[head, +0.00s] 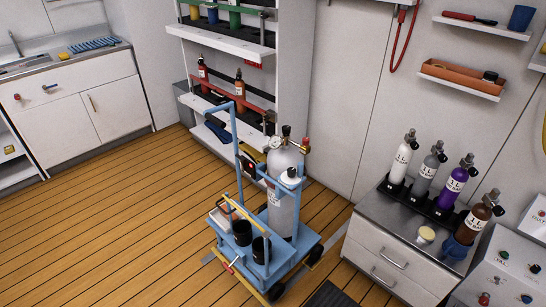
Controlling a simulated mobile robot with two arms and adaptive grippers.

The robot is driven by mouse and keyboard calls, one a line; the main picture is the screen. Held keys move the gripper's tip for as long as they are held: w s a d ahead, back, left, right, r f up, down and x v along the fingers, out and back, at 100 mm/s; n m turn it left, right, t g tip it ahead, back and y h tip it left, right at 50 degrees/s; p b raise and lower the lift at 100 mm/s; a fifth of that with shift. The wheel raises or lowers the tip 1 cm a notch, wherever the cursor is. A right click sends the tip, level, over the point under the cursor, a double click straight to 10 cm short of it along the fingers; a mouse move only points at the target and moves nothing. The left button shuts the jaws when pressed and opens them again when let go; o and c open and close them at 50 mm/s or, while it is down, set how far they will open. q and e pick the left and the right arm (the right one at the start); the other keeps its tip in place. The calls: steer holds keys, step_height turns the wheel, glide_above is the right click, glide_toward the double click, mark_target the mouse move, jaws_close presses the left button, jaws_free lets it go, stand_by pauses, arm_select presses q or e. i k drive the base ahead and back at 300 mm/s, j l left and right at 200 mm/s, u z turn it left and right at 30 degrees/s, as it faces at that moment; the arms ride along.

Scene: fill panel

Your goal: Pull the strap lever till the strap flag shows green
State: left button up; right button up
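A blue cart (262,271) stands on the wooden floor in the middle of the head view. It carries a tall grey gas cylinder (283,218) with valve fittings on top, standing upright. A yellow bar (236,209) slants across the cart's left side. A small red-ended part (229,268) sits at its front left edge. I cannot tell which part is the strap lever. No strap flag can be made out with certainty. Neither of my grippers is in view.
A grey drawer cabinet (386,257) with several small bottles is at right, beside a control panel (500,270). A sink counter (75,65) is far left. The floor left of the cart is clear.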

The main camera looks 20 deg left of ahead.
mark_target(242, 159)
steer(key=i+j+z, duration=0.25)
steer(key=j+z, duration=0.15)
steer(key=j, duration=0.8)
steer(key=j+z, duration=0.45)
steer(key=j, duration=0.75)
steer(key=i, duration=0.05)
